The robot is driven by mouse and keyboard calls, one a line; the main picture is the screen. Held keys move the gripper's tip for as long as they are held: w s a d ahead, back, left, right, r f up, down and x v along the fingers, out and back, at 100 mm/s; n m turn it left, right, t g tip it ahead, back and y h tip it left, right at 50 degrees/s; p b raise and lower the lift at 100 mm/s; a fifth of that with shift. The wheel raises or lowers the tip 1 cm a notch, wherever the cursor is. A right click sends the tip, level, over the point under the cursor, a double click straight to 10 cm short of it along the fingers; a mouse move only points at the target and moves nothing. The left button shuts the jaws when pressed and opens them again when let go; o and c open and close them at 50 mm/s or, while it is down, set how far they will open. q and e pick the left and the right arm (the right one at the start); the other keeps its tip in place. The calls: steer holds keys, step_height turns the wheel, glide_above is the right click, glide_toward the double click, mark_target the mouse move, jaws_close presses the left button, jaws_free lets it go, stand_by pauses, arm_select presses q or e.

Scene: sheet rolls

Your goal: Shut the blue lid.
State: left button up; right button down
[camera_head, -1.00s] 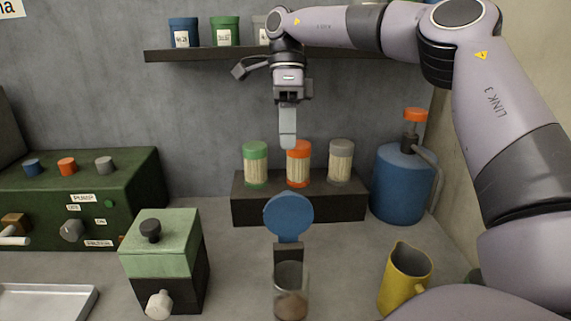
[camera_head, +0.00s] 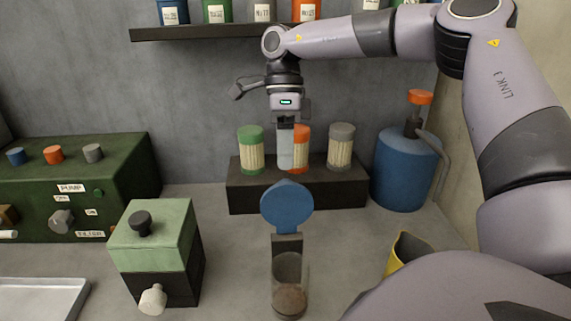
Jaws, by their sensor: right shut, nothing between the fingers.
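The blue lid (camera_head: 287,205) is a round disc standing upright, its face toward me. It is joined by a dark hinge piece (camera_head: 287,246) to the back of a clear glass jar (camera_head: 290,282) with brown contents at its bottom. The lid is open. My right gripper (camera_head: 286,166) points down with its pale fingers together and empty. Its tips appear just above the top of the lid; whether they are in front of or behind the lid, or touching it, I cannot tell. My left gripper is not in view.
Behind the lid, a dark block (camera_head: 230,197) carries green, orange and grey-capped jars. A blue pump bottle (camera_head: 402,175) stands at the right, and a yellow pitcher (camera_head: 405,250) is partly hidden by my arm. A green-and-black box (camera_head: 155,250) stands left of the glass jar.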

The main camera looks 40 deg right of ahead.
steer(key=shift+x, duration=1.15)
